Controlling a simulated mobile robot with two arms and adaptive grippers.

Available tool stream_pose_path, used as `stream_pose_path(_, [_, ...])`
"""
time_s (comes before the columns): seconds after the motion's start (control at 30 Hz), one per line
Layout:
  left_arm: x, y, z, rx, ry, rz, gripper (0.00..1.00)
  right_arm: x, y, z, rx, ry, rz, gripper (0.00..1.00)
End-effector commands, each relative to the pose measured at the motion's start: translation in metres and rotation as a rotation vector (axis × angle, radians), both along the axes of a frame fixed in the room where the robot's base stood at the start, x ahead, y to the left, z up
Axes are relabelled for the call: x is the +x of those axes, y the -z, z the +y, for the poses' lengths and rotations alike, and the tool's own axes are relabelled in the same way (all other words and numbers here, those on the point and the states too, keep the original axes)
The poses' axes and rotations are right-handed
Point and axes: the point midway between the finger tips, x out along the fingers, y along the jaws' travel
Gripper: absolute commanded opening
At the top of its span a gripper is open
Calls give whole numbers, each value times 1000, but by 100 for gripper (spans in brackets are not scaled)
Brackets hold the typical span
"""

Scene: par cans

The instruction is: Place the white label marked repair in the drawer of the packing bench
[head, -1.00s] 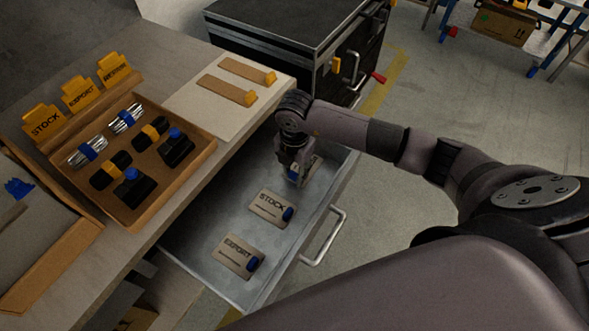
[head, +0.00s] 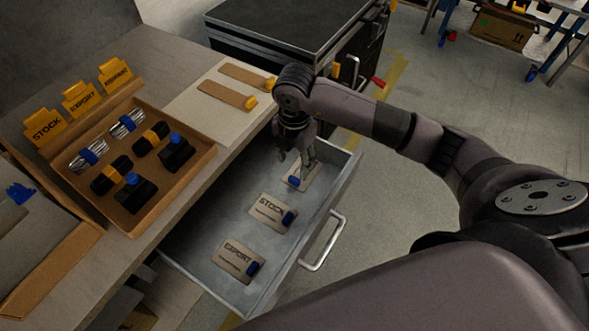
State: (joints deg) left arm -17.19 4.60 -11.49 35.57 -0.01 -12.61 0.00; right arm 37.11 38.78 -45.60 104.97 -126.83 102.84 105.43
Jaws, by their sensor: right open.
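The packing bench (head: 150,65) has its grey metal drawer (head: 205,250) pulled open. Inside, at the far end, lies a pale label (head: 306,179) with a blue tab; its writing is hidden or too small to read. Two similar labels lie nearer in the drawer: STOCK (head: 270,212) and EXPORT (head: 238,259). My right gripper (head: 297,158) is open, pointing down just above the far label, and holds nothing. Whether a fingertip still touches the label cannot be told. My left gripper is not in view.
On the bench stand a brown tray (head: 205,157) of clips and black items, yellow cards, including STOCK (head: 44,128), and a pale board (head: 195,109) with two brown strips. A black cabinet (head: 285,25) stands behind the drawer. Floor right of the drawer handle (head: 325,243) is clear.

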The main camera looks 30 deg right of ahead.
Motion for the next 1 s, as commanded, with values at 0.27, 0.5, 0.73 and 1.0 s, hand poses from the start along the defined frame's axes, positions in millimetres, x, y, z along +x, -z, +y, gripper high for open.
stream_pose_path(0.27, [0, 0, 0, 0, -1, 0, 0, 0, -43, 0, 0, 0, -1, 47])
stream_pose_path(0.5, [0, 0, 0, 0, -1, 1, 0, 0, -51, 0, -1, 1, 1, 47])
stream_pose_path(0.73, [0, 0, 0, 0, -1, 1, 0, 0, -50, 0, -1, 0, 1, 47])
stream_pose_path(1.0, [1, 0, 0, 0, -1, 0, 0, 0, -50, 0, -1, 0, 1, 47])
